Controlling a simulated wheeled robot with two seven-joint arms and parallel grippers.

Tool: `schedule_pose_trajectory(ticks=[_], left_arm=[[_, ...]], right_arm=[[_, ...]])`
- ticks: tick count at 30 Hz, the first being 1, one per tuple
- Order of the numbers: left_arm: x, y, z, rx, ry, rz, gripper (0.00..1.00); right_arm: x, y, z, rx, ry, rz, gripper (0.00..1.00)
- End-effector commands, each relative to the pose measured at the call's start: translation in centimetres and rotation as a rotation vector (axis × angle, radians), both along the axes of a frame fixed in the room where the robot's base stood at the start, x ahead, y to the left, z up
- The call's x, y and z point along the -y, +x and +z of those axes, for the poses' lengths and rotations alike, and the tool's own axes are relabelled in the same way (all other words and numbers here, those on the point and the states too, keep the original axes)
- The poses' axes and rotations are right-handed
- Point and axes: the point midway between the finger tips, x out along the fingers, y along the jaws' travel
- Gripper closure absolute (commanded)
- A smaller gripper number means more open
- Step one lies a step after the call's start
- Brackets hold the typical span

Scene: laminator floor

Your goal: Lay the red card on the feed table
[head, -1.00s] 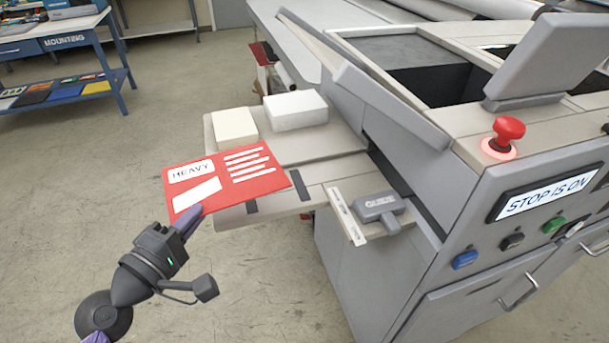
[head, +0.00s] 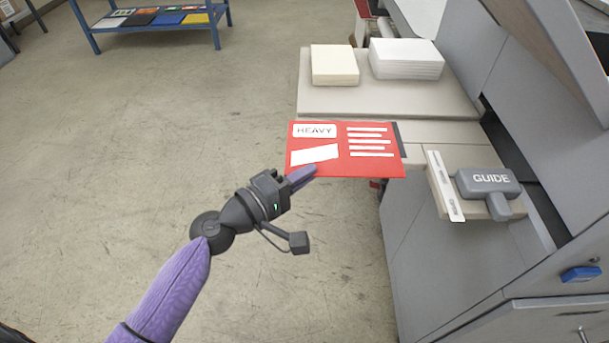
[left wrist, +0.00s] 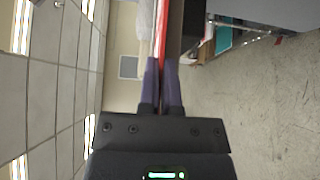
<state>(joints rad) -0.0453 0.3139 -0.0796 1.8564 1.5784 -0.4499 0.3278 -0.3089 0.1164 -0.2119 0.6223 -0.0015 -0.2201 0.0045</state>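The red card (head: 345,165), marked HEAVY, is held flat by its near left edge in my left gripper (head: 303,176). In the left wrist view the gripper (left wrist: 163,66) is shut on the card, which shows edge-on as a thin red strip (left wrist: 162,35). The card's right part overlaps the near left part of the feed table (head: 440,133) in the head view. I cannot tell whether it touches the table. My right gripper is not in view.
A cream stack (head: 334,66) and a white paper stack (head: 405,60) stand on the far part of the table. A grey guide (head: 488,182) with a pale ruler strip (head: 446,186) sits at the near right. A blue shelf (head: 150,22) stands far left on open floor.

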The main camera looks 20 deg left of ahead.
Motion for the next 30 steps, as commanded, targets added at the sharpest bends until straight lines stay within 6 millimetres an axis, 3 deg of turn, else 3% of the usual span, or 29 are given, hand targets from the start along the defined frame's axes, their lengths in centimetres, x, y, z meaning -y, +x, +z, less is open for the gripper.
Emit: schedule_pose_trajectory(ticks=[3,6,8,9,19,30], left_arm=[[0.0,0.0,-0.4,0.000,0.000,0.000,1.00],[0.0,0.0,-0.2,0.000,0.000,0.000,0.74],[0.0,0.0,-0.2,0.000,0.000,0.000,0.62],[0.0,0.0,-0.2,0.000,0.000,0.000,0.60],[-0.2,-0.3,0.1,-0.001,0.000,0.001,0.60],[-5.1,-7.7,-0.4,-0.005,0.002,0.000,0.60]], right_arm=[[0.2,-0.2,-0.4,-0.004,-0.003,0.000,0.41],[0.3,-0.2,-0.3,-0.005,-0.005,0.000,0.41],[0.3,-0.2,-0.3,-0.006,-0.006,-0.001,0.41],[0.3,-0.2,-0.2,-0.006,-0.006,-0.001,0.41],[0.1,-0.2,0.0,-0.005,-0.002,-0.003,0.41],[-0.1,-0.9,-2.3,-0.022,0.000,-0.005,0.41]])
